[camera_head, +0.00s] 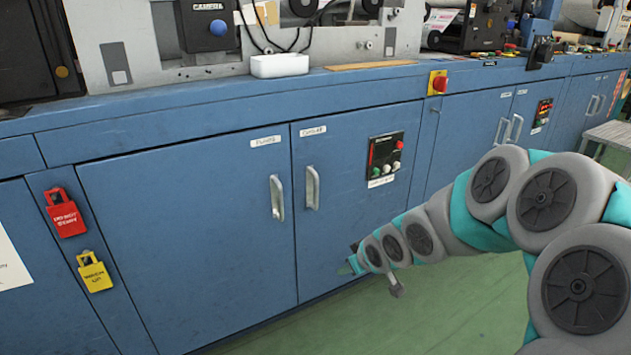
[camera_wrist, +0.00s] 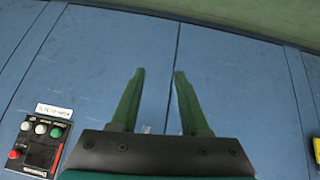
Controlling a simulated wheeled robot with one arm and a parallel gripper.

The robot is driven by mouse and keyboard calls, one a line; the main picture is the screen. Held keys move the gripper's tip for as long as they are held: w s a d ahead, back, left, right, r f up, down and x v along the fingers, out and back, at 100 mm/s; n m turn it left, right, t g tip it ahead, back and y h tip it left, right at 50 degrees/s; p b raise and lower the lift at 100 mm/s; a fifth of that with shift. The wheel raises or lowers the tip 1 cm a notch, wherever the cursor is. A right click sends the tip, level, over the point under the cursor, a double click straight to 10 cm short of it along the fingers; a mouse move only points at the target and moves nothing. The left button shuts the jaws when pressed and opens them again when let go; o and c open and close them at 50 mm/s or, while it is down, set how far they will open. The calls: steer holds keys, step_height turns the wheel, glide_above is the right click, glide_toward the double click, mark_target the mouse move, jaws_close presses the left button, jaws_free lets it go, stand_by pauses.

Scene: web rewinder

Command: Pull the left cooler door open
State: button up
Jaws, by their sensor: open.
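Two blue cabinet doors stand side by side, both shut. The left door (camera_head: 185,235) has a pale upright handle (camera_head: 277,198) near its right edge. The right door (camera_head: 350,215) has a similar handle (camera_head: 313,188) near its left edge. Small labels above the handles are hard to read. My gripper (camera_head: 350,265) is low in front of the right door, below the handles and apart from them. In the wrist view, its green fingers (camera_wrist: 157,100) are spread and empty, facing the door seam. A small pale bit shows between them near the palm; I cannot tell what it is.
A control panel (camera_head: 385,158) with buttons sits on the right door; it also shows in the wrist view (camera_wrist: 40,143). Red (camera_head: 65,213) and yellow (camera_head: 94,271) tags hang left of the doors. Green floor (camera_head: 450,310) is clear in front.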

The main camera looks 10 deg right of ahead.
steer(key=w+a+r+n+t+y+p, duration=0.1)
steer(key=w+a+r+t+y+p, duration=0.2)
steer(key=w, duration=0.6)
steer(key=t+y+p, duration=0.3)
steer(key=t+y, duration=0.1)
steer(key=t, duration=0.1)
glide_toward(316, 205)
step_height(316, 205, up, 4)
steer(key=w, duration=0.3)
steer(key=shift+n, duration=0.3)
steer(key=shift+s+a+p+x, duration=0.1)
steer(key=shift+a+x, duration=0.05)
steer(key=shift+x, duration=1.15)
steer(key=shift+s+a+p+x, duration=0.1)
steer(key=shift+a+x, duration=0.05)
steer(key=shift+x, duration=1.15)
steer(key=shift+s+a+p+x, duration=0.1)
steer(key=shift+a+x, duration=0.05)
steer(key=shift+x, duration=1.15)
steer(key=shift+f, duration=0.1)
jaws_close()
